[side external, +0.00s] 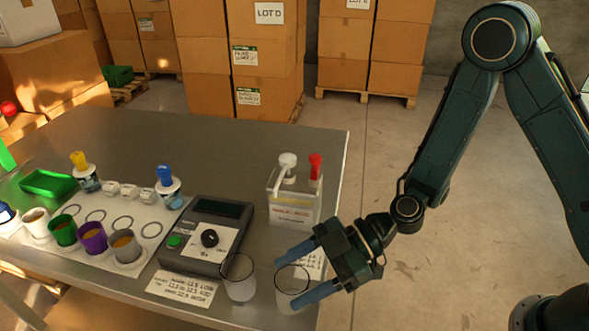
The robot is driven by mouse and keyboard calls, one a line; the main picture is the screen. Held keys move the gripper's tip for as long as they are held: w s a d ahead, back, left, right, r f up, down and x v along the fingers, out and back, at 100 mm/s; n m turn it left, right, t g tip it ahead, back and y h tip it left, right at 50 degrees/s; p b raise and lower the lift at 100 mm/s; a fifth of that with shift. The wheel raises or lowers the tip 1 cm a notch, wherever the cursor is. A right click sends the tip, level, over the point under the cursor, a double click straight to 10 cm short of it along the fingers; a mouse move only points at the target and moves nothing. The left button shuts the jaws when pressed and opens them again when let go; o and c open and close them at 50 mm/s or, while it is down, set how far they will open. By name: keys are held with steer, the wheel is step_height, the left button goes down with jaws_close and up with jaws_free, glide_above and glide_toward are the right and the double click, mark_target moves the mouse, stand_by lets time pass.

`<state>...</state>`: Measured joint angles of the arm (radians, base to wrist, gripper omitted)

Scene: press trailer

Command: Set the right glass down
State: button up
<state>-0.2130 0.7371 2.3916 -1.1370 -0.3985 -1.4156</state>
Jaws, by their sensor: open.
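The right glass (285,296) is clear with a dark rim and looks upright at the table's front right corner. My gripper (292,279) comes in from the right with its two blue fingers apart, one on the far side of this glass and one on the near side. The near finger covers part of the glass, and I cannot tell whether either finger touches it. The left glass (239,284) stands upright just to the left, apart from my gripper.
A grey device (205,238) with a knob and green button stands behind the left glass. A clear caddy (293,207) with red- and white-topped items stands behind my gripper. Colored cups, including a purple one (93,238), line a white mat at left. The table's back (250,140) is clear.

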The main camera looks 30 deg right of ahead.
mark_target(277, 287)
steer(key=shift+x, duration=1.65)
steer(key=shift+r, duration=0.1)
steer(key=c, duration=0.9)
steer(key=shift+r, duration=0.15)
step_height(277, 287, up, 20)
steer(key=shift+f, duration=0.15)
